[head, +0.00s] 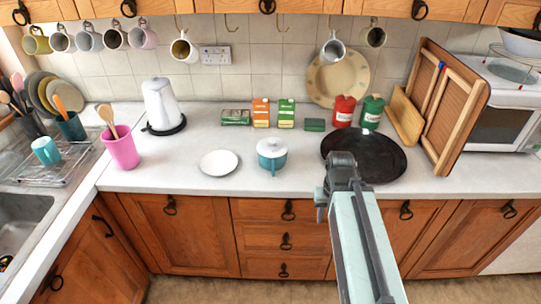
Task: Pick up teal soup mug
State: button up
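A teal lidded pot-like mug (272,163) with a pale lid and a knob stands upright on the worktop near its front edge, in the middle of the head view. A second teal mug (46,151) stands on the wire drying rack at the far left. Which of the two is the soup mug is not certain; the lidded one looks most like it. My gripper (325,200) is to the right of the lidded mug, apart from it, in front of the drawers and worktop edge. Its fingers are small and dark, and their opening is not clear. I see nothing held.
A white plate (219,163) lies left of the lidded mug; a black round tray (375,160) lies right of it. Cartons (261,113) and red and green canisters (343,111) stand behind. A pink utensil pot (122,152) and white kettle (160,103) are left. Mugs hang above.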

aim_at(273, 159)
jog(key=u, duration=2.05)
jog(key=i, duration=0.7)
jog(key=u, duration=0.7)
